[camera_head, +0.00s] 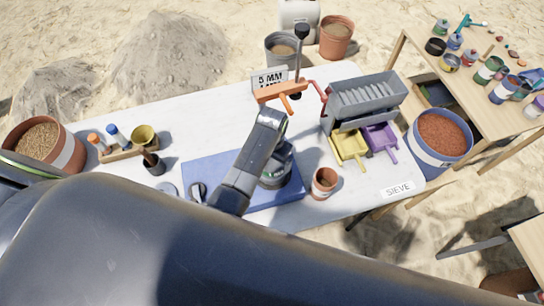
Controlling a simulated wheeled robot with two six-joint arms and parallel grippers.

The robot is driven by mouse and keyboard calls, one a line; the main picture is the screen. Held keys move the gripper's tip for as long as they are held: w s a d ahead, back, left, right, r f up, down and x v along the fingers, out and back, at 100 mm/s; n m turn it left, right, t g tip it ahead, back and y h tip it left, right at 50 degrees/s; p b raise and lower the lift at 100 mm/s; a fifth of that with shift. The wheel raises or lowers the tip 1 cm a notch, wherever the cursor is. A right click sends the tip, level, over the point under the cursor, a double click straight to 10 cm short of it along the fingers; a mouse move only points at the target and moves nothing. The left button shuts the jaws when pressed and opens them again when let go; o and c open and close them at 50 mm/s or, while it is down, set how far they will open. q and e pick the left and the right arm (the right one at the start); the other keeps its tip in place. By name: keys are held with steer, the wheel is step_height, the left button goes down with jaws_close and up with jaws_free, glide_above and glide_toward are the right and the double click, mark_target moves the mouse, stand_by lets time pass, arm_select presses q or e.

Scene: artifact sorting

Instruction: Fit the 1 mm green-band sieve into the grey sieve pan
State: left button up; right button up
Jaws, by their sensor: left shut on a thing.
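My left gripper (272,149) is over the blue mat, with its fingers mostly hidden by my own wrist. It is shut on the sieve (278,171), a dark grey round piece with a small green-and-white mark low on its side. The sieve is over the right half of the mat and partly covered by my arm. I cannot make out the grey sieve pan as a separate thing, nor whether the sieve touches it. My right gripper is not in view.
The blue mat (205,172) lies on the white table (200,112). A terracotta pot (324,183) stands right of the sieve. Behind are an orange-armed stand (280,92) and a grey slotted box (366,101) with yellow (349,147) and purple (380,138) scoops. A wooden rack (128,150) stands left.

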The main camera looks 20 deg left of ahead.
arm_select(q)
steer(key=shift+f+b, duration=0.45)
steer(key=shift+f, duration=0.5)
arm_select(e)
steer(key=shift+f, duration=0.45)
arm_select(q)
steer(key=o, duration=0.7)
steer(key=shift+o, duration=0.2)
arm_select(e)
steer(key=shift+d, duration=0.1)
